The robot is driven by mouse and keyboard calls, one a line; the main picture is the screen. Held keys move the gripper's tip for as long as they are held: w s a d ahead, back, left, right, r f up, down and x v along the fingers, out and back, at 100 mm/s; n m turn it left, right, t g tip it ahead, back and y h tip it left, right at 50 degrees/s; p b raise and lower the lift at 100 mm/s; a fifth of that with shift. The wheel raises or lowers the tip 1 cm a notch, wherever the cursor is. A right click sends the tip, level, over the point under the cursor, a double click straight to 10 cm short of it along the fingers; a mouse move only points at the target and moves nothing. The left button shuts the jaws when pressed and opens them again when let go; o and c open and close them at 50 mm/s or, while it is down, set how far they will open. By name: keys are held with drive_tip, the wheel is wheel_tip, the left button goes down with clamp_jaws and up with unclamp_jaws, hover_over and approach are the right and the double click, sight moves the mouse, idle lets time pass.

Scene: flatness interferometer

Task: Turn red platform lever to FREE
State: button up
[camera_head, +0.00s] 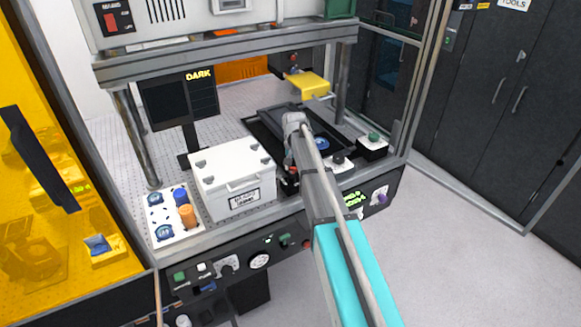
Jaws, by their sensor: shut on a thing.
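My gripper (290,176) points down at the front edge of the dark platform (261,137), just right of the white lidded box. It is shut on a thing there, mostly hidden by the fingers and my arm. A small bit of red (294,169) shows at the fingertips, which looks like the red platform lever. Its angle and any FREE marking cannot be made out.
The white box (233,181) stands close on the left. A white tray (172,236) holds several small round parts. A yellow block (309,83) is above the platform at the back. A green-button box (372,146) is at right. The front panel (235,261) carries knobs.

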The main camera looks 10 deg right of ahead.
drive_tip(key=m, duration=0.1)
drive_tip(key=d+m, duration=0.1)
drive_tip(key=m, duration=0.1)
drive_tip(key=s+m, duration=0.1)
drive_tip(key=shift+s+d+m, duration=0.1)
drive_tip(key=shift+d+m, duration=0.2)
drive_tip(key=m, duration=0.1)
drive_tip(key=s+m, duration=0.1)
drive_tip(key=m, duration=0.1)
drive_tip(key=d+m, duration=0.1)
drive_tip(key=shift+s+m, duration=0.3)
drive_tip(key=shift+m, duration=0.1)
drive_tip(key=o, duration=1.2)
drive_tip(key=shift+c, duration=0.2)
drive_tip(key=shift+w+n, duration=0.2)
drive_tip(key=shift+n, duration=0.1)
